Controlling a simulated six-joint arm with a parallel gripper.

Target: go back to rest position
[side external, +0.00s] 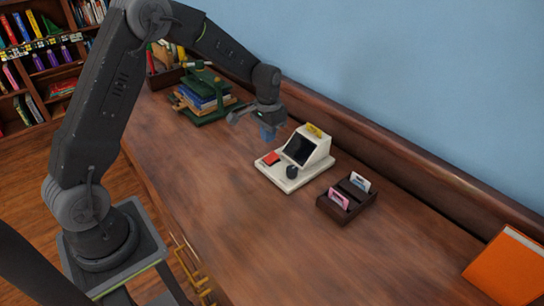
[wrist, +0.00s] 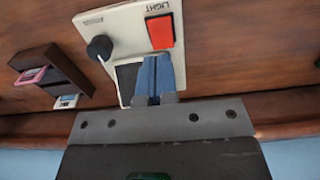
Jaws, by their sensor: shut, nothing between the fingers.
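My gripper (side external: 267,132) hangs above the wooden desk, just left of and behind a cream console in the side view. Its blue fingers (wrist: 154,77) are together with nothing between them. The cream console (side external: 317,161) has a dark screen (side external: 299,149), a black knob (side external: 292,171) and a red switch (side external: 271,158). In the wrist view the red switch (wrist: 160,32) has the word LIGHT beside it, and the knob (wrist: 99,48) is to its left. The fingers overlap part of the dark screen in that view.
A dark card holder (side external: 345,210) with a pink and a white card stands right of the console. A green stand with books (side external: 205,98) is at the back left. An orange book (side external: 508,268) lies at the far right. The front of the desk (side external: 250,235) is clear.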

